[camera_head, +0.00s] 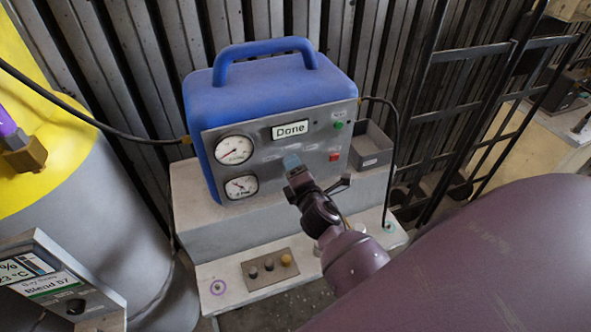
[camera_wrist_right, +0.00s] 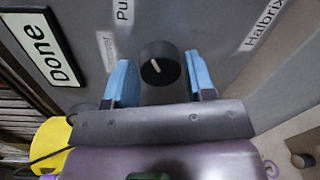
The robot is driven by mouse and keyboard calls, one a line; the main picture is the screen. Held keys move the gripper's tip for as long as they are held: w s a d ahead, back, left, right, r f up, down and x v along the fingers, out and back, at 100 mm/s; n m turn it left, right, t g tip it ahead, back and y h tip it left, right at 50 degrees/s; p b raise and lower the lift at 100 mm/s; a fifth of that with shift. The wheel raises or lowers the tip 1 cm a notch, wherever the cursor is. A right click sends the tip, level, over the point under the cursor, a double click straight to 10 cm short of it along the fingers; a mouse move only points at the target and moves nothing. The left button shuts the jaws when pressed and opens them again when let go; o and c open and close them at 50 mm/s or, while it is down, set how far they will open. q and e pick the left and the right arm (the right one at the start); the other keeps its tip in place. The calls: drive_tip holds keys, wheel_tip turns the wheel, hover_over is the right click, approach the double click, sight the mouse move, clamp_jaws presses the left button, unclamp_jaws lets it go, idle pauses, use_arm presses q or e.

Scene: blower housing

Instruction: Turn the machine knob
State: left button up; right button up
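The machine (camera_head: 265,85) is a blue case with a grey front panel, two round gauges and a display (camera_head: 290,130) reading "Done". The black round knob (camera_wrist_right: 152,72) with a white pointer mark shows on the panel in the right wrist view. In the head view my right gripper hides the knob. My right gripper (camera_head: 292,163) is at the panel below the display. Its blue fingers (camera_wrist_right: 160,78) are apart, one on each side of the knob in the wrist view, with visible gaps. Contact with the knob is not seen. My left gripper is out of view.
A green button (camera_head: 338,126) and a red button (camera_head: 335,157) sit on the panel's right. An open grey box (camera_head: 371,150) stands beside the machine. A small plate (camera_head: 270,273) with several knobs lies in front. A yellow-topped grey drum (camera_head: 120,220) stands left.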

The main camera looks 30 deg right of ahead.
drive_tip(key=shift+o, duration=1.4)
drive_tip(key=b+v, duration=0.1)
drive_tip(key=v, duration=0.9)
drive_tip(key=shift+s, duration=0.4)
drive_tip(key=shift+a+r, duration=0.1)
drive_tip(key=shift+a, duration=0.05)
drive_tip(key=s+f+m+g+y, duration=0.2)
drive_tip(key=s+f+m, duration=0.2)
drive_tip(key=f+m, duration=0.3)
drive_tip(key=s+a+f+m+g+y, duration=0.1)
drive_tip(key=s+f+m, duration=0.4)
drive_tip(key=m, duration=0.5)
drive_tip(key=shift+s+a+f+g+y, duration=0.3)
drive_tip(key=shift+f+g+y, duration=0.4)
drive_tip(key=shift+f+g, duration=0.3)
